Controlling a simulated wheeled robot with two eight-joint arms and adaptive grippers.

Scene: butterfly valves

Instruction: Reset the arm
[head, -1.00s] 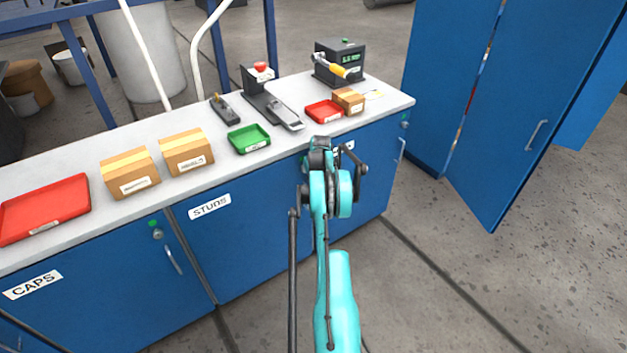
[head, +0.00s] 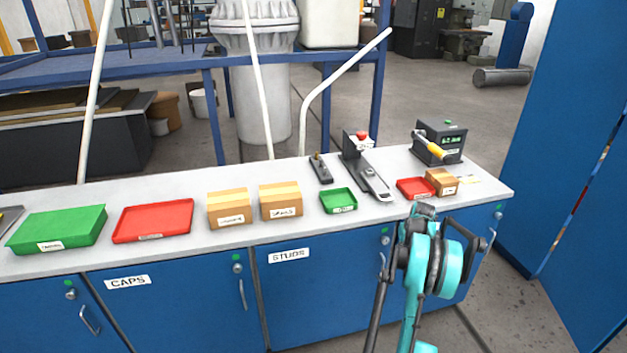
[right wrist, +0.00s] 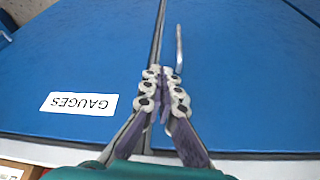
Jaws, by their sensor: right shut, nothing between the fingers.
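My right arm (head: 432,265), teal and dark grey, rises in front of the bench at the right of the head view. Its gripper cannot be made out there. In the right wrist view my right gripper (right wrist: 163,75) has its fingers together and empty, in front of blue cabinet doors (right wrist: 235,80). A bar handle (right wrist: 179,48) shows just beyond the fingertips, and an upside-down GAUGES label (right wrist: 79,103) lies to the left. Whether the fingers touch the door or handle I cannot tell. My left gripper is in neither view.
The grey bench top (head: 290,233) carries a large green tray (head: 60,225), red trays, cardboard boxes (head: 230,203), a small green tray (head: 338,198), a clamp tool (head: 365,170) and a black display device (head: 440,145). A tall blue cabinet (head: 560,150) stands at right.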

